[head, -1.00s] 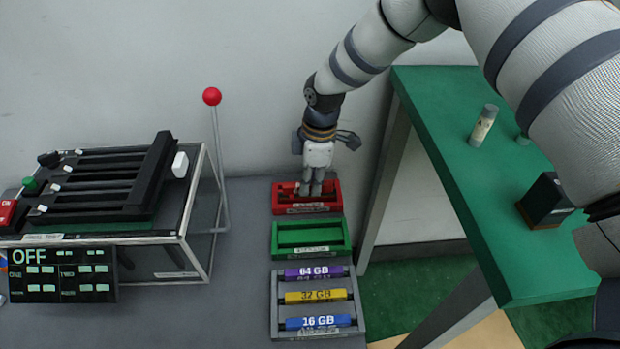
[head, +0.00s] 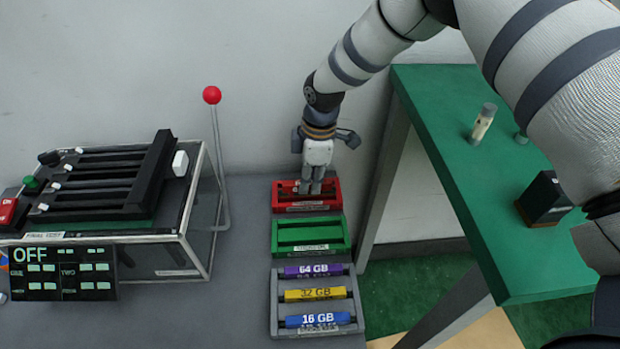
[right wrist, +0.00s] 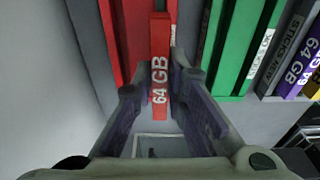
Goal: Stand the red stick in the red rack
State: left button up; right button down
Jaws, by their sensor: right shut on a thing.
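The red rack (head: 333,199) stands on the grey bench against the wall, at the far end of a row of racks. It also shows in the right wrist view (right wrist: 128,40), along the top. My right gripper (head: 311,189) points down at the middle of the red rack. In the right wrist view my right gripper (right wrist: 164,100) is shut on the red stick (right wrist: 159,48), which reads "64 GB". The stick reaches to the red rack; I cannot tell how deep it sits. In the head view the fingers hide most of it. My left gripper is not in view.
A green rack (head: 343,238) and a grey rack (head: 357,300) with purple, yellow and blue sticks lie nearer. A lever with a red ball (head: 212,95) and a glass-sided fixture (head: 200,225) stand left. A green table (head: 450,140) stands right.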

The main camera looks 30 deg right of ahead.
aim_at(311, 182)
jog(key=shift+f+b, duration=0.6)
jog(key=shift+f, duration=1.05)
jog(key=c, duration=1.5)
grip_release()
jog(key=shift+r, duration=0.1)
jog(key=shift+c, duration=0.2)
jog(key=shift+r, duration=0.1)
jog(key=r, duration=0.7)
jog(key=d+r, duration=0.1)
jog(key=r, duration=0.3)
jog(key=shift+s+d+r, duration=0.1)
jog(key=shift+s+r, duration=0.2)
jog(key=shift+r, duration=0.05)
